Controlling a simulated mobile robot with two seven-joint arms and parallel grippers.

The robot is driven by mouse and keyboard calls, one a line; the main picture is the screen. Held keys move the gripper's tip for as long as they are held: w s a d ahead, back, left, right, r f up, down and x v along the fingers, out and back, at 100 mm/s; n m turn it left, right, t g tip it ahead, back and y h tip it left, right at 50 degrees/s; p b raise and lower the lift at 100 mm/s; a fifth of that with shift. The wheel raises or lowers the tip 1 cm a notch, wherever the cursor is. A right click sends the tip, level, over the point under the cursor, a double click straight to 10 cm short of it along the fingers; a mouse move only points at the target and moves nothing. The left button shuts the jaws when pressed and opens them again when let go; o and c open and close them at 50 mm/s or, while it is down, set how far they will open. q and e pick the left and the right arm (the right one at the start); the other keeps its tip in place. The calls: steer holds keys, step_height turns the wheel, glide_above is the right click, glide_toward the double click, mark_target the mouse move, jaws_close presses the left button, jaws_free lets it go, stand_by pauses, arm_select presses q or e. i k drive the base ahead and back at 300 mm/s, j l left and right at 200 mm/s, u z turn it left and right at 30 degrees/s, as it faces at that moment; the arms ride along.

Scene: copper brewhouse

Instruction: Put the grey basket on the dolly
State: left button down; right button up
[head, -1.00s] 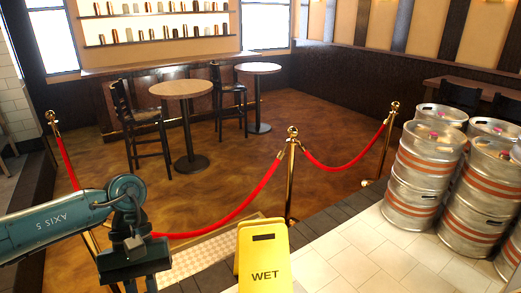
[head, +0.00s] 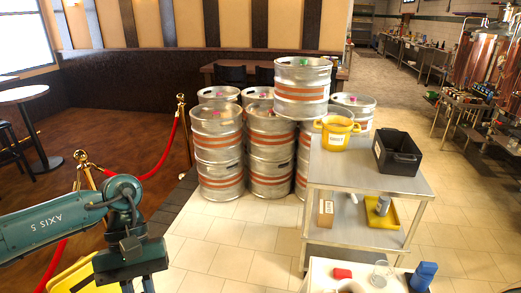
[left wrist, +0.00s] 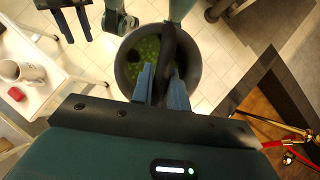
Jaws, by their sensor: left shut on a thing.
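The grey basket (left wrist: 128,72) shows in the left wrist view as a round dark tub with green contents and a dark handle across it. My left gripper (left wrist: 163,76) is shut on that handle, above the tub's opening. In the head view my left gripper (head: 138,284) is at the bottom left, and the basket is below the picture. My right gripper (left wrist: 73,28) shows at the top left of the left wrist view, with its fingers apart and nothing between them. I cannot make out a dolly in either view.
A steel cart (head: 335,172) holds a yellow pot (head: 336,130) and a black bin (head: 397,153). Stacked kegs (head: 268,150) stand behind it. A white table (head: 320,272) is in front. A yellow sign (head: 72,277) and a rope post (head: 84,168) are left. Tiled floor between is clear.

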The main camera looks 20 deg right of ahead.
mark_target(363, 158)
steer(key=l+z, duration=0.15)
steer(key=z, duration=0.35)
steer(key=k+l+z, duration=0.1)
steer(key=z, duration=0.35)
steer(key=l+u, duration=0.15)
steer(key=l, duration=1.7)
steer(key=l+u, duration=0.15)
steer(key=l, duration=0.3)
steer(key=k+l+u, duration=0.2)
steer(key=l, duration=0.2)
steer(key=l+u, duration=0.45)
steer(key=l, duration=0.45)
steer(key=l+u, duration=0.4)
steer(key=l, duration=0.45)
steer(key=l+u, duration=0.2)
steer(key=l, duration=0.25)
steer(key=k+l+u, duration=0.2)
steer(key=l, duration=0.2)
steer(key=i+l+u, duration=0.2)
steer(key=l, duration=0.25)
steer(key=l+u, duration=0.25)
steer(key=l, duration=0.15)
